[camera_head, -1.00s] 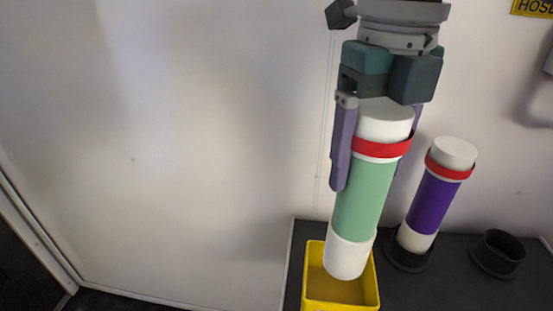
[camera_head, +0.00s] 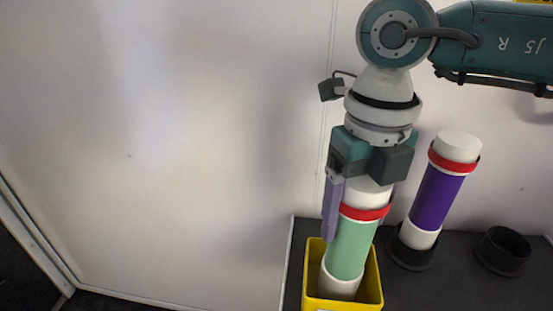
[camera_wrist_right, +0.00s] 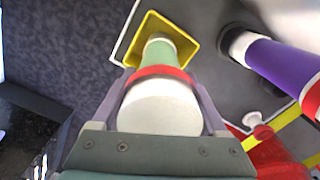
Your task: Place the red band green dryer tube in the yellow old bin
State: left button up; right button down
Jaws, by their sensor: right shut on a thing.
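The green dryer tube (camera_head: 351,248) has white ends and a red band near its top. It stands nearly upright with its lower end inside the yellow bin (camera_head: 372,282). My right gripper (camera_head: 358,212) comes from above and is shut on the tube near the red band. In the right wrist view the tube's white top (camera_wrist_right: 160,107) sits between the fingers, and its far end reaches into the yellow bin (camera_wrist_right: 186,36). Whether the tube touches the bin floor is hidden. My left gripper is not in view.
A purple tube (camera_head: 436,200) with a red band stands in a black holder to the right, also seen in the right wrist view (camera_wrist_right: 283,66). An empty black ring holder (camera_head: 502,251) is beside it on the dark surface (camera_head: 440,290). A pale wall is behind.

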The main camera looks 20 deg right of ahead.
grip_release()
jog(key=shift+r, duration=0.35)
notch_tip(320, 180, up, 12)
jog(key=shift+f+p, duration=0.2)
jog(key=shift+p, duration=1.05)
